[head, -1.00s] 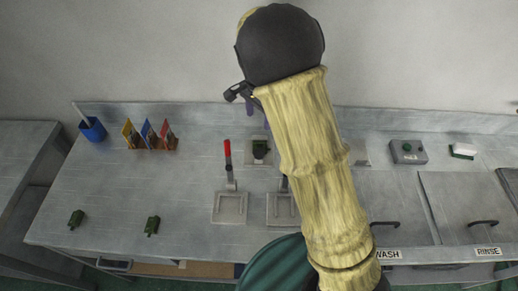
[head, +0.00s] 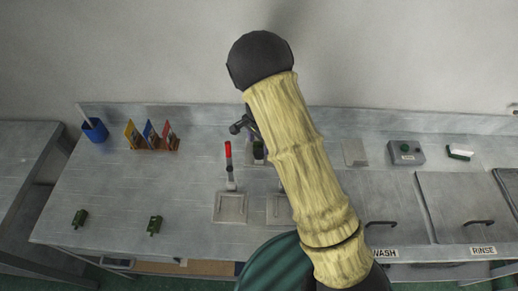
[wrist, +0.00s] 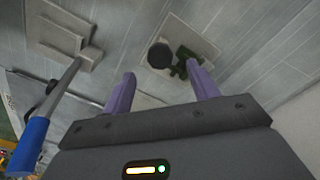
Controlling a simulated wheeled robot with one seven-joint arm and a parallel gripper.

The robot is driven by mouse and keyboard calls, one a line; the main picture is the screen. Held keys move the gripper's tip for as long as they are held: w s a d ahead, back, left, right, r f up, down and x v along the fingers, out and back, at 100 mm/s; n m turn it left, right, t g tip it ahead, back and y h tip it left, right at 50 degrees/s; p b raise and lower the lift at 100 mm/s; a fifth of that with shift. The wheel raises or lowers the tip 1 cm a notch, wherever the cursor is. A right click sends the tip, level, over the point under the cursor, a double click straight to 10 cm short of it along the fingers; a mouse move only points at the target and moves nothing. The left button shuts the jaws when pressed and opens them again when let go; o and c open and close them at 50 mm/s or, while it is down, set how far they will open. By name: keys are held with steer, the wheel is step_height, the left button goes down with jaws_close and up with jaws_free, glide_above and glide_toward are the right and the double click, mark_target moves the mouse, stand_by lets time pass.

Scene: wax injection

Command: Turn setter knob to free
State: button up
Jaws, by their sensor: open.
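In the wrist view, a dark round knob (wrist: 160,54) stands on a pale square plate (wrist: 203,44), beside a green part (wrist: 184,64). I take the dark knob to be the setter knob, but cannot read any marking on it. The green part and plate also show in the head view, where the green part (head: 258,151) is partly hidden by my arm. My gripper (wrist: 161,76) is open, with two purple fingers apart and nothing between them. The knob appears just beyond the gap between the fingertips; I cannot tell the distance.
A blue-handled lever (wrist: 34,146) rises close to my gripper in the wrist view. A red-handled lever (head: 228,152) stands left of the plate. Two green pieces (head: 79,218) (head: 154,225) lie on the left of the bench. A green-button box (head: 406,152) is at right.

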mark_target(259, 153)
step_height(259, 153, down, 5)
steer(key=shift+f+p, duration=0.15)
steer(key=shift+p, duration=0.3)
steer(key=c, duration=1)
